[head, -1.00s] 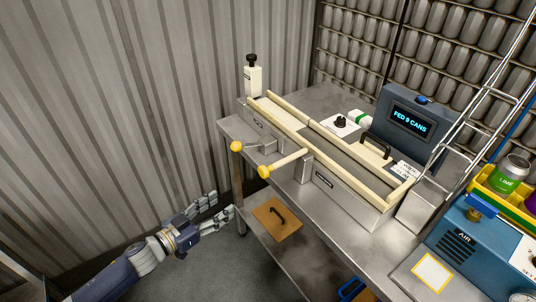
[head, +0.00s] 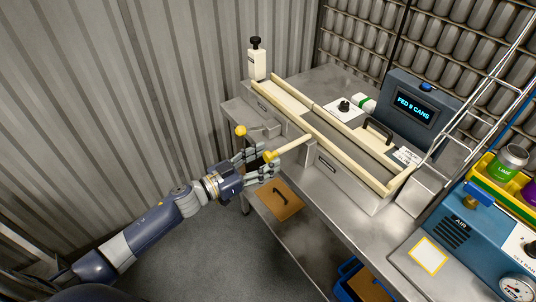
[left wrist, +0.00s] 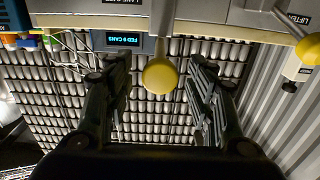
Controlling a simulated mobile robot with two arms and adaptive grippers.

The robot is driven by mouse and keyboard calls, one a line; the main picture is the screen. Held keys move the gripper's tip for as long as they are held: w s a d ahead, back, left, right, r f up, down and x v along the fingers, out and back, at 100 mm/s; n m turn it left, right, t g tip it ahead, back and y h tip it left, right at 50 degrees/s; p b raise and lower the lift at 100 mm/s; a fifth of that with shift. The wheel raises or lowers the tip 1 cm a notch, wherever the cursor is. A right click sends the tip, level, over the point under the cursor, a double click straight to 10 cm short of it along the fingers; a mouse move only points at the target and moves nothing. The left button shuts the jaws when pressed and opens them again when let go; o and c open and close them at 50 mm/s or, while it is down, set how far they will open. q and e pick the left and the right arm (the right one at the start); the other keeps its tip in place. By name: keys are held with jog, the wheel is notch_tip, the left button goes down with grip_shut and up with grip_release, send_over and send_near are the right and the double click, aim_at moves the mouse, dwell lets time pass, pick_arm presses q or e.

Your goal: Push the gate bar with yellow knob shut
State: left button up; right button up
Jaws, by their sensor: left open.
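The gate bar (head: 291,148) is a cream rod sticking out from the front of the long cream-railed lane, with a yellow knob (head: 270,156) on its near end. My left gripper (head: 261,163) is open at the knob, one finger on each side of it. In the left wrist view the knob (left wrist: 160,75) shows between the two spread fingers, with gaps on both sides. Whether anything touches the knob head-on cannot be told. My right gripper is not in view.
A second yellow knob (head: 240,130) on a grey lever is close to the left of my gripper, near a "LIFTER" label in the wrist view. The steel bench (head: 345,232) edge and a brown panel with a handle (head: 280,202) lie below.

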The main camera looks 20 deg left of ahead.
aim_at(288, 145)
pick_arm(q)
jog(key=shift+x, duration=0.8)
jog(key=shift+c, duration=0.2)
grip_shut()
jog(key=shift+x, duration=3.5)
jog(key=shift+o, duration=0.2)
grip_release()
